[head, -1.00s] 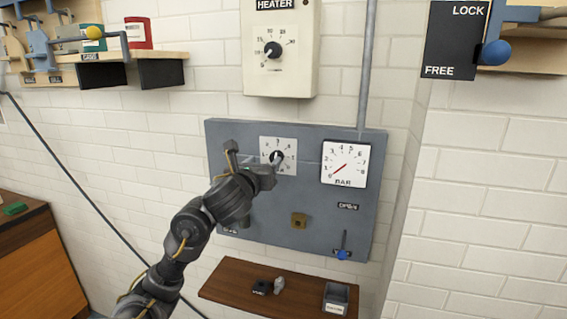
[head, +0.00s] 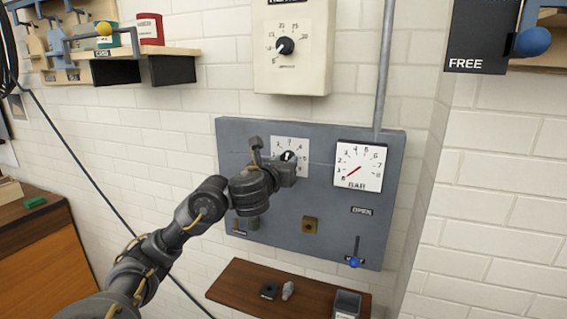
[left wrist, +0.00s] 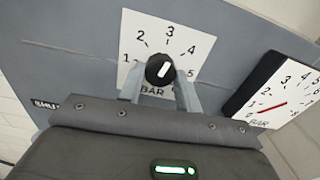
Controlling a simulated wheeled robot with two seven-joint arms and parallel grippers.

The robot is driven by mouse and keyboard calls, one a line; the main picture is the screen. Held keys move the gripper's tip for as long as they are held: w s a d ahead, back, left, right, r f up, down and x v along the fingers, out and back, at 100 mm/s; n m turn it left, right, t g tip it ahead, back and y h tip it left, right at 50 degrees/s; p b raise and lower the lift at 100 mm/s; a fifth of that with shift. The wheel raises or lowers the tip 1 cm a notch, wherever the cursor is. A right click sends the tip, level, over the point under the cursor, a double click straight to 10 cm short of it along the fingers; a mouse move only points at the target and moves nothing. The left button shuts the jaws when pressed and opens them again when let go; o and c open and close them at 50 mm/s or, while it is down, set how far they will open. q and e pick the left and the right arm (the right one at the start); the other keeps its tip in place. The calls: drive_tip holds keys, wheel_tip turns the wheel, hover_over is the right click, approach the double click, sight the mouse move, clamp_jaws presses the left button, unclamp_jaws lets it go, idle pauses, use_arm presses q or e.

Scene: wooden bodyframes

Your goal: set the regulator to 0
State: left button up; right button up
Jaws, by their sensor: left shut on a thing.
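The regulator is a black knob with a white mark (left wrist: 160,70) on a white dial card numbered in BAR (left wrist: 135,45). The card also shows on the grey panel in the head view (head: 303,144). My left gripper (left wrist: 160,88) has one finger on each side of the knob and is shut on it. The white mark slants up and right, with one end between 3 and 4. The 0 on this dial is hidden behind my gripper. My right gripper is out of view.
The grey panel (head: 270,215) also bears a brass fitting (head: 310,225) and a blue-tipped lever (head: 354,258). The heater dial (head: 290,50) is above. A brown shelf (head: 235,285) with small parts and a grey bin (head: 346,303) is below. A conduit runs upward from the panel.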

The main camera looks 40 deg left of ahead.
use_arm(q)
drive_tip(key=shift+c, duration=0.2)
drive_tip(key=shift+f+n, duration=0.1)
drive_tip(key=shift+n, duration=0.3)
drive_tip(key=shift+d+f+n+p, duration=0.1)
drive_tip(key=shift+n+p, duration=2)
drive_tip(key=shift+n, duration=12.2)
